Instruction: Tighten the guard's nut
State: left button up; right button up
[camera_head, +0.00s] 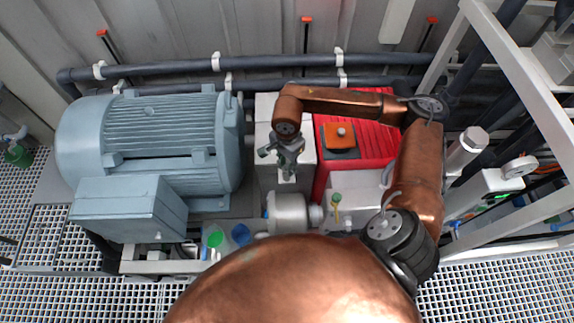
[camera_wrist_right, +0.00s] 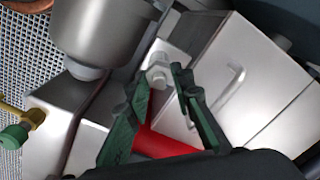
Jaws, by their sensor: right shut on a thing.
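The guard is a light grey metal housing (camera_head: 267,112) between the blue-grey motor and the red block in the head view. In the wrist view it is the silver box (camera_wrist_right: 262,85) on the right, with a thin raised handle. The nut (camera_wrist_right: 158,74) is a small pale grey piece on a flange beside the guard. My right gripper (camera_head: 287,172), with dark green fingers, reaches down at the guard's front end. In the wrist view its fingertips (camera_wrist_right: 157,80) close around the nut, one on each side. My left gripper is in neither view.
The large motor (camera_head: 150,140) stands left of the guard. A red block (camera_head: 372,140) with an orange-topped box stands right. A grey rounded vessel (camera_head: 287,212) and a yellow-green valve (camera_head: 336,204) sit in front. Pipes (camera_head: 270,62) run behind; a white frame (camera_head: 520,75) stands far right.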

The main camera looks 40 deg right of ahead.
grip_shut()
jog(key=shift+m, duration=0.3)
jog(key=m, duration=0.2)
jog(key=shift+m, duration=0.3)
jog(key=m, duration=0.3)
jog(key=shift+m+b, duration=0.3)
jog(key=shift+b, duration=0.05)
jog(key=m, duration=0.4)
jog(key=shift+s, duration=0.1)
jog(key=shift+m, duration=2)
